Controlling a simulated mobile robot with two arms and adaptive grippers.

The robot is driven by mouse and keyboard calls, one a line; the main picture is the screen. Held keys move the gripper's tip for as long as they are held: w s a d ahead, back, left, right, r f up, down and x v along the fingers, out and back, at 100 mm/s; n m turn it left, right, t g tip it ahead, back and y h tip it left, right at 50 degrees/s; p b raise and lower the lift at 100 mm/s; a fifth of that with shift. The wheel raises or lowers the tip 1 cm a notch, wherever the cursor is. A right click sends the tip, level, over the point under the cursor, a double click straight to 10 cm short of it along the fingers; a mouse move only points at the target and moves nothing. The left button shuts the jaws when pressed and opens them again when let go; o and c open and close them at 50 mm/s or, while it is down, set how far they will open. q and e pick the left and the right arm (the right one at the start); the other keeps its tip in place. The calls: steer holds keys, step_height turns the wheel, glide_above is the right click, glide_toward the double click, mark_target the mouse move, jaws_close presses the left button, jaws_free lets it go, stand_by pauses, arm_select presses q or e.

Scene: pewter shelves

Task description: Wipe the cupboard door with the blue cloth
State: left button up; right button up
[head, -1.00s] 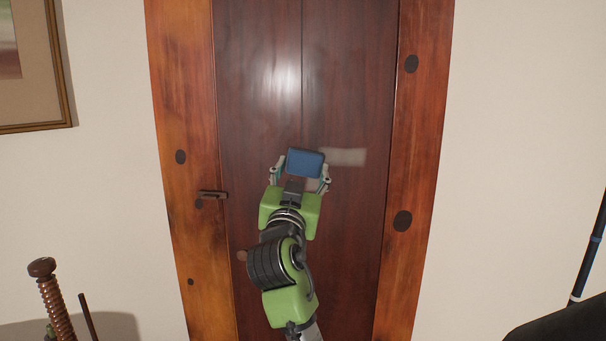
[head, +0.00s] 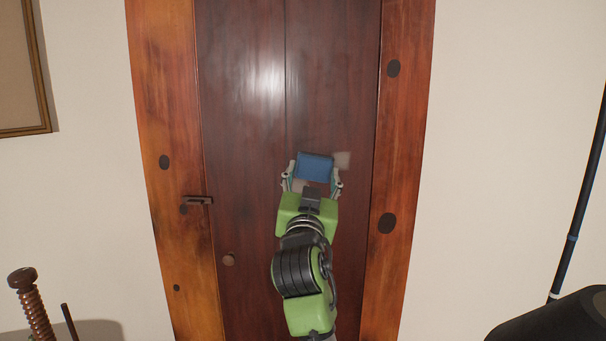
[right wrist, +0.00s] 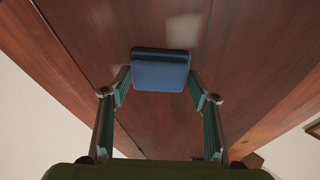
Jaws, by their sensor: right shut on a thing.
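The cupboard door (head: 243,120) is dark red-brown wood between lighter orange posts. The blue cloth (head: 315,167) is a folded block at the door's middle right. My right gripper (head: 313,178) is shut on the cloth; in the right wrist view the cloth (right wrist: 160,72) sits between the two fingers, against or very near the door. A pale smudge (head: 342,160) shows on the door just right of the cloth, and it also shows in the right wrist view (right wrist: 184,30). Another pale patch shows partly behind the gripper. My left gripper is not in view.
A wooden screw post (head: 34,308) stands at the lower left. A dark object with a pole (head: 572,240) is at the right. A picture frame (head: 38,65) hangs at the left.

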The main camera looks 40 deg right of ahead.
steer(key=shift+s+d+p, duration=0.5)
steer(key=shift+s+d, duration=1.1)
steer(key=shift+d, duration=0.3)
steer(key=shift+s+d+p, duration=0.45)
steer(key=shift+s+d, duration=0.6)
steer(key=shift+d, duration=0.25)
steer(key=shift+s+a, duration=0.3)
steer(key=shift+s, duration=0.1)
steer(key=shift+s+a+p, duration=0.45)
steer(key=shift+s+a, duration=1.2)
steer(key=shift+s, duration=0.2)
steer(key=shift+s, duration=0.1)
